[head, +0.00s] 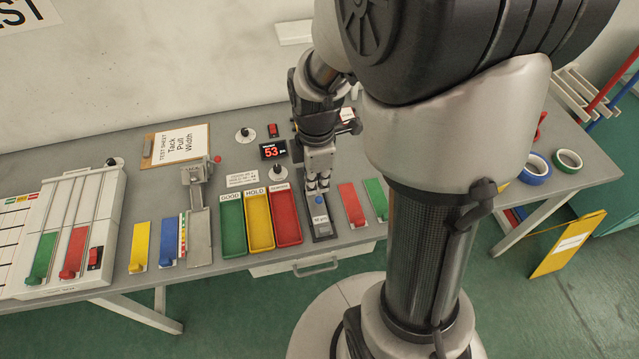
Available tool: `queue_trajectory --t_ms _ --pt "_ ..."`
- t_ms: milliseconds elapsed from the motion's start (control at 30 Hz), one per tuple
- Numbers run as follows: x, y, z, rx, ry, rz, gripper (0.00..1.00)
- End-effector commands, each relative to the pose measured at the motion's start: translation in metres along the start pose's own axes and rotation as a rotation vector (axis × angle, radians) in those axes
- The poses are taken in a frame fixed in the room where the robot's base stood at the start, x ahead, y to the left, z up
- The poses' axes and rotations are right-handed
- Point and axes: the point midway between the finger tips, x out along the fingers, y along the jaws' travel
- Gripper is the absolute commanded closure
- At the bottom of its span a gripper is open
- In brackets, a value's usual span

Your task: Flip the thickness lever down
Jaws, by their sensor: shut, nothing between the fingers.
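My gripper (318,187) points down at the middle of the table, with its fingers together and nothing seen between them. Just below it in the picture is a narrow dark device (321,229) with a grey block, a small blue part (319,201) and a small label that looks like a micrometre reading. I take this for the thickness gauge. My fingertips are close above its far end; I cannot tell whether they touch it. No lever can be made out clearly there, as my gripper and arm cover the area behind it.
Green, yellow and red trays (232,251) stand left of the device. Red and green strips (352,212) lie right of it. A grey tack stand (198,218), a red number display (273,150) and a clipboard (176,145) are farther left. Tape rolls (536,169) lie at the right.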

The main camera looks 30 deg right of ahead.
Motion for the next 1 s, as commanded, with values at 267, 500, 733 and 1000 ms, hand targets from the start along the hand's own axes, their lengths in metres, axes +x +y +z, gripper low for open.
queue_trajectory --t_ms 267,500,733,1000 --pt "-0.045 -0.014 0.0 -0.001 0.0 0.002 1.0" --pt "-0.052 -0.018 0.0 0.0 0.0 -0.001 1.0" --pt "-0.052 -0.017 0.0 0.0 0.0 -0.001 1.0" --pt "-0.055 -0.019 -0.001 0.021 0.001 0.008 1.0"
